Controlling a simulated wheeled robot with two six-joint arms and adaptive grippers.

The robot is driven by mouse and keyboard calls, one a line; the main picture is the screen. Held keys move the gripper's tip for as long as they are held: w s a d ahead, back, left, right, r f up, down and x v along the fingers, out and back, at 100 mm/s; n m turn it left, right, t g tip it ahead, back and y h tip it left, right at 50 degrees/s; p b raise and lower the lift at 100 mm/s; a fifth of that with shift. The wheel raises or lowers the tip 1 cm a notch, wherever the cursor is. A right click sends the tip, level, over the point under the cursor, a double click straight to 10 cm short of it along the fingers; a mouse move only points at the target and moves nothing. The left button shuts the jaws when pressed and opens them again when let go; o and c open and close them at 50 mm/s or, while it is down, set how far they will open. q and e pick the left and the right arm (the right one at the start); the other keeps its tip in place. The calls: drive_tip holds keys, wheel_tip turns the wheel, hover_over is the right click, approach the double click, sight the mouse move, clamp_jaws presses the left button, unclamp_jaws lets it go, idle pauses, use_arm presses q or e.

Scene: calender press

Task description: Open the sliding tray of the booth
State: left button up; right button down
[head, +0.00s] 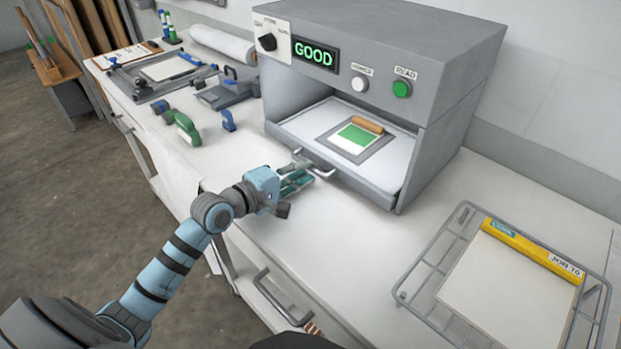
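The grey booth (440,60) stands on the white bench, with its front opening facing me. Its sliding tray (385,170) shows as a pale floor inside the opening, its front edge about level with the booth front. The tray handle (315,164) is a metal bar on that front edge. On the tray lies a grey plate (376,147) with a green and white print and a wooden-coloured roller (360,124). My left gripper (302,178) is at the left part of the handle; its fingers overlap the bar, and I cannot tell whether they grip it. My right gripper is not in view.
A wire rack (425,268) with a white sheet and yellow bar (530,250) lies at the right. Green and blue clamps (187,128) and a grey device (228,93) lie left of the booth. The booth's display (314,54) reads GOOD. The bench between the booth and rack is clear.

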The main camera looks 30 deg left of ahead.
use_arm(q)
drive_tip(key=shift+x, duration=0.95)
drive_tip(key=shift+w+d, duration=0.2)
drive_tip(key=shift+w, duration=0.25)
drive_tip(key=shift+s+r, duration=0.1)
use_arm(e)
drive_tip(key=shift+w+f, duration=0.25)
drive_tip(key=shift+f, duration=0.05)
use_arm(q)
clamp_jaws()
